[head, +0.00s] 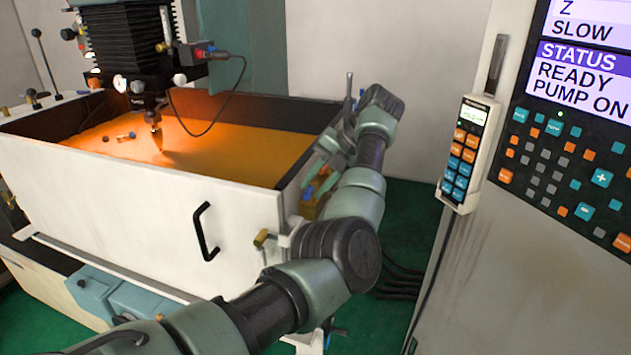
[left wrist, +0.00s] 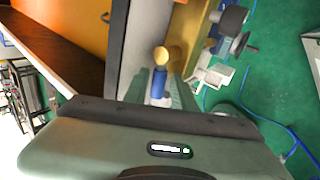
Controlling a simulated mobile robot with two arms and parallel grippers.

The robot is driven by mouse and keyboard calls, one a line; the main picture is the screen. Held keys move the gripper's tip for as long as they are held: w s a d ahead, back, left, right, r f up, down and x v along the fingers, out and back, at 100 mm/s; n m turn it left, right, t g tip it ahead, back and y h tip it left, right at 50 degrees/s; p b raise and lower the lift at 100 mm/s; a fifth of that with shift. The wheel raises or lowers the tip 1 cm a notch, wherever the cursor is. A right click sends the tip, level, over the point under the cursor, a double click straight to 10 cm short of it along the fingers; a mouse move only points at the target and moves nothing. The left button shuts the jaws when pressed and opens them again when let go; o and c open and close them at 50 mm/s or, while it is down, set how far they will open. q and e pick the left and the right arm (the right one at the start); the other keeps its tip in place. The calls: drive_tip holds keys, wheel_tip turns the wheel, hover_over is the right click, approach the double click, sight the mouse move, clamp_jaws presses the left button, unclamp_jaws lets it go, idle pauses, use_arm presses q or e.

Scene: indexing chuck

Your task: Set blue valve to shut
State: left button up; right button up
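In the left wrist view a small blue part (left wrist: 159,82) with a round brass-coloured end (left wrist: 167,57) stands out between my fingers; it looks like the blue valve. My left gripper (left wrist: 164,88) has one green finger on each side of it, with a gap that seems to remain. In the head view the left gripper (head: 320,180) points down at the right outer side of the white tank, fingers apart. The lever's shut or open setting cannot be told. My right gripper is not in view.
The white tank (head: 130,205) with a black handle (head: 206,231) fills the left. A brass fitting (head: 265,238) sits at its front corner. A control cabinet (head: 480,265) with a pendant (head: 467,153) stands at right. Grey fittings (left wrist: 212,75) lie close beside my fingers.

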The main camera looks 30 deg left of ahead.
use_arm(q)
drive_tip(key=shift+s, duration=0.1)
drive_tip(key=shift+d+r, duration=0.1)
drive_tip(key=shift+s, duration=0.1)
drive_tip(key=c, duration=0.5)
clamp_jaws()
drive_tip(key=shift+m+b, duration=0.4)
drive_tip(key=shift+b, duration=0.1)
drive_tip(key=shift+t, duration=0.3)
drive_tip(key=shift+m, duration=0.3)
drive_tip(key=o, duration=0.5)
unclamp_jaws()
drive_tip(key=shift+a, duration=0.25)
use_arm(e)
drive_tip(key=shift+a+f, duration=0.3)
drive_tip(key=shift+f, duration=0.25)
